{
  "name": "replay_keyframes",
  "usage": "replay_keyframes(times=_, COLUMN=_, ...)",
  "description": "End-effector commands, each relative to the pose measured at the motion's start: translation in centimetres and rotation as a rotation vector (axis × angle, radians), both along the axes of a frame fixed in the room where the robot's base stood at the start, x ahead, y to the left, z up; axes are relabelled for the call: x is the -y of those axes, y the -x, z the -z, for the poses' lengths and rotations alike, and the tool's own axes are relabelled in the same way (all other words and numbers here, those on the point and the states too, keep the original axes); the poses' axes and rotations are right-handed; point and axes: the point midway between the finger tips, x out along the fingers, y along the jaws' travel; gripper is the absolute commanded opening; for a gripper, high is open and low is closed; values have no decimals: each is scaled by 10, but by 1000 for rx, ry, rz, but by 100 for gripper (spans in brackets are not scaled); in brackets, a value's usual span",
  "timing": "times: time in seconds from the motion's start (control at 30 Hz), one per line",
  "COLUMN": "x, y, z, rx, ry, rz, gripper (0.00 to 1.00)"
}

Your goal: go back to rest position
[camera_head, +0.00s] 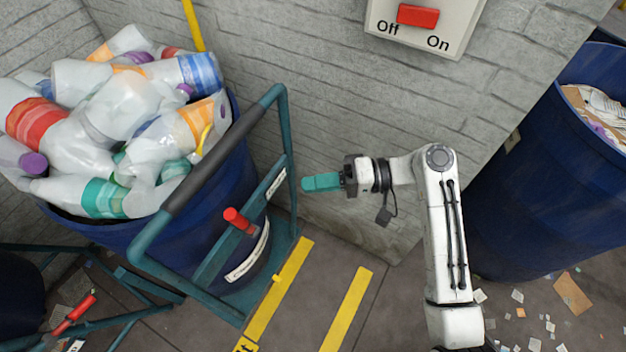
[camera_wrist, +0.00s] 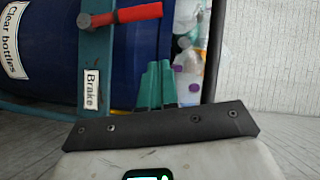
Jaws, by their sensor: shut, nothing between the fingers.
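My gripper (camera_head: 322,182) has teal fingers. In the head view it is near the middle, pointing left, just right of the teal cart frame. It is shut with nothing in it. In the wrist view its fingers (camera_wrist: 156,86) show close together at centre, in front of the blue bin. I cannot tell from these views whether the fingertips touch the frame.
A blue bin of bottles (camera_head: 236,165) sits in a teal cart (camera_head: 284,150) with a red brake lever (camera_head: 240,221). A wall switch (camera_head: 417,16) is above. Another blue bin (camera_head: 550,180) stands right. Yellow lines (camera_head: 347,310) and scraps mark the floor.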

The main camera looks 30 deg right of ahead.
Motion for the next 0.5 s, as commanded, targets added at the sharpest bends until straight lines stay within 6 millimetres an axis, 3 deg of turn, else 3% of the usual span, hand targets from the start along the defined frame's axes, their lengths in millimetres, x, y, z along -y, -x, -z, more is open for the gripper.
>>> replay_keyframes(times=0.33, x=-1, y=3, z=5, rx=-8, ry=17, rz=-1, gripper=0)
replay_keyframes(times=0.5, x=-6, y=28, z=45, rx=-72, ry=190, rz=-4, gripper=0)
